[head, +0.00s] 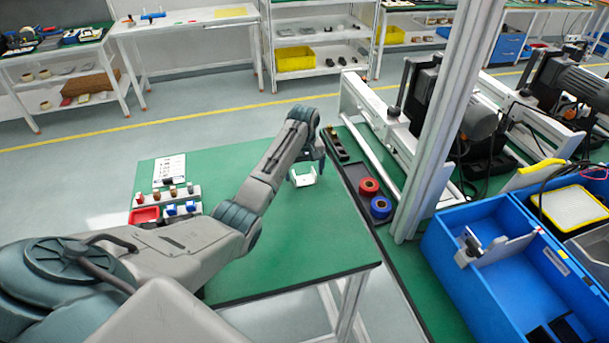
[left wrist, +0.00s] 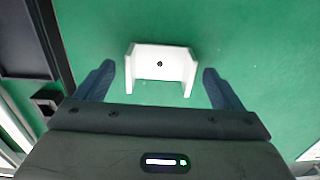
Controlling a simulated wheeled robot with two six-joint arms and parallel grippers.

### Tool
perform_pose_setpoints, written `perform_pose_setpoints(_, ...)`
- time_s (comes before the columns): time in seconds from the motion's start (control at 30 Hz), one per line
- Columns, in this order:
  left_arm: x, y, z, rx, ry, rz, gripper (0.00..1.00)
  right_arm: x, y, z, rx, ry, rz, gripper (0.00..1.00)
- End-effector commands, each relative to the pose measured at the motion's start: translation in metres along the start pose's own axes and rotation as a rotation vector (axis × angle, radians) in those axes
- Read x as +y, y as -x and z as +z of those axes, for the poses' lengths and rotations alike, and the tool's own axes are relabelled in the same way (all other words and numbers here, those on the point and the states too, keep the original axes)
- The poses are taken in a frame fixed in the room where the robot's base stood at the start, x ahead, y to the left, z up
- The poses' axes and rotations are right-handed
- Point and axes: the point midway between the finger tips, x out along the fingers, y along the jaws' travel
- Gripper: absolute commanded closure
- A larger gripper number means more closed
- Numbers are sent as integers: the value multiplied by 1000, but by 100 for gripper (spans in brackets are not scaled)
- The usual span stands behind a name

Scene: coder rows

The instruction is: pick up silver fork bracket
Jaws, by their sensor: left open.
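The fork bracket (head: 302,177) is a small pale, nearly white U-shaped piece with a dark hole in its middle. It lies on the green tabletop (head: 290,240), towards its far right part. In the left wrist view the bracket (left wrist: 160,62) shows its two prongs pointing towards my gripper. My left gripper (head: 311,158) is just by the bracket in the head view. In the left wrist view its two dark fingers (left wrist: 157,85) stand apart, one on each side of the bracket, with green showing between. My right gripper is not in view.
Red and blue rolls (head: 369,187) lie in a dark tray to the right. A red bin (head: 145,215) and small parts sit at the table's left. The tabletop's front is clear.

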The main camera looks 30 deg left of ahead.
Motion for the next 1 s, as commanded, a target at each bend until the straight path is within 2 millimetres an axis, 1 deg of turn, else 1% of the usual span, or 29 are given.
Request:
perform_pose_setpoints(0.03, 0, -6, 0, -2, 0, -1, 11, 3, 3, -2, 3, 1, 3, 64)
perform_pose_setpoints(0.13, 0, -13, 0, 0, 0, 0, 11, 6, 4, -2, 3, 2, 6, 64)
perform_pose_setpoints(0.37, 1, -16, 0, 1, 0, 1, 11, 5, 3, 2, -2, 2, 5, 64)
perform_pose_setpoints(0.47, 1, -15, 0, 1, 0, 1, 29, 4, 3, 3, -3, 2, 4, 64)
perform_pose_setpoints(0.5, 1, -15, 0, 1, 0, 1, 36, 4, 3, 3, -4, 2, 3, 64)
perform_pose_setpoints(0.57, 1, -15, 0, 1, 0, 1, 48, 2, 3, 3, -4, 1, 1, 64)
perform_pose_setpoints(0.63, 0, -15, 0, 1, 0, 1, 62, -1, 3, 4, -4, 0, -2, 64)
perform_pose_setpoints(0.8, 1, -15, 0, 2, 0, 1, 62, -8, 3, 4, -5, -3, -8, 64)
perform_pose_setpoints(1.0, 1, -11, 0, 2, 0, 1, 62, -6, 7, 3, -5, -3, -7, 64)
